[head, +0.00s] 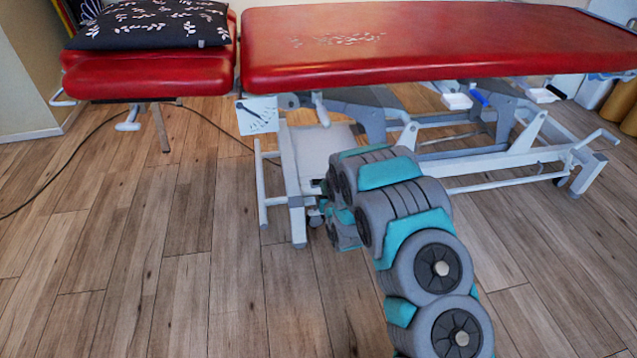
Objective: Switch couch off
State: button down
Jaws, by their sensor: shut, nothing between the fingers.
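The couch has a long red padded top (440,40) and a separate red head section (150,75) at the left, on a white and grey metal frame (480,165). A white plate (257,115) with small dark markings hangs under the left end of the long section; it may be the switch panel, but its setting is too small to read. My grey and teal arm reaches up from the lower right to in front of the couch's left legs. My gripper is not distinguishable, hidden around the far end of my arm, below and right of the white plate.
A dark patterned pillow (150,25) lies on the head section. A black cable (100,130) runs over the wooden floor (130,260) at the left. Rolled tan items (620,100) stand at the right edge. The front left floor is clear.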

send_over(317, 189)
jog(key=shift+w+d+f, duration=0.1)
jog(key=shift+d+f, duration=0.05)
jog(key=shift+f, duration=0.45)
jog(key=shift+w+d+f, duration=0.1)
jog(key=shift+f, duration=0.5)
notch_tip(317, 189, down, 2)
jog(key=shift+s+a+f, duration=0.1)
jog(key=shift+f, duration=0.05)
jog(key=shift+a+f, duration=0.1)
jog(key=shift+f, duration=0.8)
